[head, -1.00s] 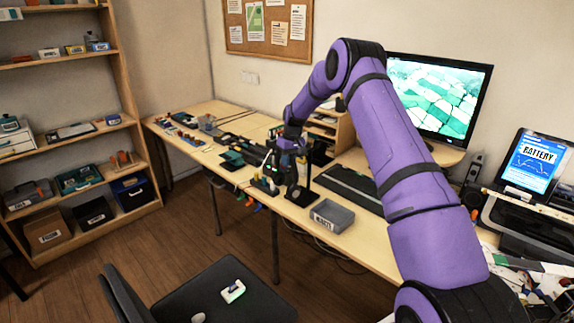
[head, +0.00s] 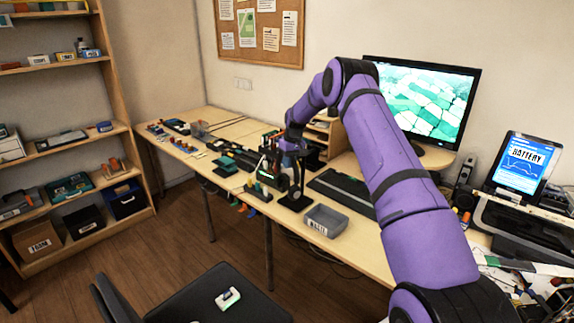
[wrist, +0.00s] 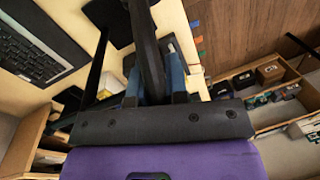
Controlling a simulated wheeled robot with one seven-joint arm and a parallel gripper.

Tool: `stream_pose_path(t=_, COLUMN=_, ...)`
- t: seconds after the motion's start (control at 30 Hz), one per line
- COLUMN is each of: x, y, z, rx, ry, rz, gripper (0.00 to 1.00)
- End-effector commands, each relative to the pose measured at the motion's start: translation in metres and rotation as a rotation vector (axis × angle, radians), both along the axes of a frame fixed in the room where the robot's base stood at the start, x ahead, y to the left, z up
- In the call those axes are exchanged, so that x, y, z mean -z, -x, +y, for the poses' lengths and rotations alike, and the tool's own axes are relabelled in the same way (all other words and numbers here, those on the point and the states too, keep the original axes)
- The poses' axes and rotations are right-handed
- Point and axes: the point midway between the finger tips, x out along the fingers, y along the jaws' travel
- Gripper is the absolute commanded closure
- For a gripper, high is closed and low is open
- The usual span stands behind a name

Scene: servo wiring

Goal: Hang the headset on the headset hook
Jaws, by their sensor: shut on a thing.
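My gripper (head: 288,150) is over the desk beside a dark upright stand, which appears to be the headset hook (head: 297,182). The stand's flat black base (head: 295,203) rests on the desk. In the wrist view, the blue fingers of my gripper (wrist: 155,82) are shut on a black band, which appears to be part of the headset (wrist: 147,45). A thin black post (wrist: 97,62) runs close to the left of the band. The rest of the headset is hard to make out against the dark objects. I cannot tell whether it touches the hook.
A grey bin (head: 325,221) stands on the desk just right of the stand. A keyboard (head: 342,188) lies behind it, and a monitor (head: 425,100) stands further right. Small devices and plugs (head: 258,190) crowd the left side. A chair (head: 210,300) is in front.

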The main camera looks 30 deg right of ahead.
Motion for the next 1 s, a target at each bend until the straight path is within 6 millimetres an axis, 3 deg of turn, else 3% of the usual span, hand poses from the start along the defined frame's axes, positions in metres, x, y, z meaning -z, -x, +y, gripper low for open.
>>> stream_pose_path(t=1.0, x=0.012, y=-0.016, z=-0.045, rx=0.002, ry=0.001, rz=0.000, gripper=1.00)
